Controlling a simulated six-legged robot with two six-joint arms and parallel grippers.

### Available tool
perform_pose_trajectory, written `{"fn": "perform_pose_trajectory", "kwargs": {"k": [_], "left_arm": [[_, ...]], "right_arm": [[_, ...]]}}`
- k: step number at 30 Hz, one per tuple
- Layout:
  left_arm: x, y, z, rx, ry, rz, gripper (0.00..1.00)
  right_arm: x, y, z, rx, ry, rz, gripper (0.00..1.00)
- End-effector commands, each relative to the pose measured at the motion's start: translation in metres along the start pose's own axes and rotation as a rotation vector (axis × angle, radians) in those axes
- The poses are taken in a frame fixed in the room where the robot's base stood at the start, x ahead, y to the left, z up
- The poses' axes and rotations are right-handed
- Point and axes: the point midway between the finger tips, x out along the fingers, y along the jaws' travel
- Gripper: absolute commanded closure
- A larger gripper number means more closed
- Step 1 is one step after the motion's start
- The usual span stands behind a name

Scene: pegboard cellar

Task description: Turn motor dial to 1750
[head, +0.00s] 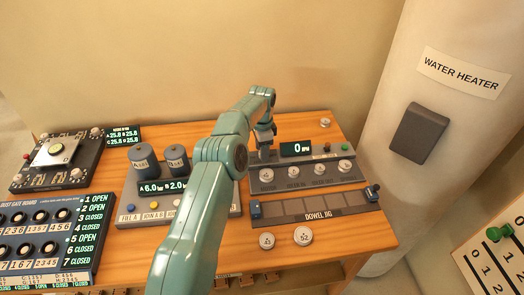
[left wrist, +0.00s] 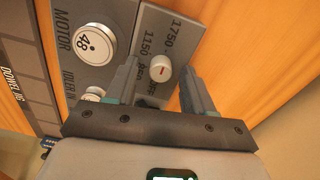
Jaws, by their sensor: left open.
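The motor dial (left wrist: 160,68) is a small white knob with a red mark, on a grey panel printed 1750, 1150, a smaller blurred label and OFF. I cannot tell which label the mark points at. My left gripper (left wrist: 158,76) is open, one finger on each side of the dial, with gaps showing. In the head view the left gripper (head: 264,148) points down at the left end of the grey motor panel (head: 262,184) and hides the dial. The panel's display (head: 296,149) reads 0 RPM. My right gripper is not in view.
Beside the dial is a round white knob marked 48 (left wrist: 95,43) by the word MOTOR. The dowel jig (head: 315,211) lies in front of the panel. Grey canisters (head: 143,160) stand left of my arm. Bare wood shows behind the panel.

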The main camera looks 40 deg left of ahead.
Motion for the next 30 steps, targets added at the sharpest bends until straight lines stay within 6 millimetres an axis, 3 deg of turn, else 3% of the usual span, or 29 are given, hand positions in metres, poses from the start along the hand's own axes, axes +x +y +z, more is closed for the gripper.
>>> {"fn": "perform_pose_trajectory", "kwargs": {"k": [7, 12, 18, 30], "left_arm": [[-0.057, -0.001, -0.001, 0.000, 0.004, -0.004, 0.47], [-0.098, 0.000, 0.000, 0.000, 0.000, 0.002, 0.47], [-0.111, 0.000, 0.000, 0.001, -0.001, 0.003, 0.47], [-0.111, 0.000, 0.000, 0.000, -0.001, 0.003, 0.47]], "right_arm": [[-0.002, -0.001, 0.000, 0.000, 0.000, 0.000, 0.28], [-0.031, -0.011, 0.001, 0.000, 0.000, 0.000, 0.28], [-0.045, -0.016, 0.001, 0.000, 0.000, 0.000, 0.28], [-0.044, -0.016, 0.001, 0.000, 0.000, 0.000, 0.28]]}}
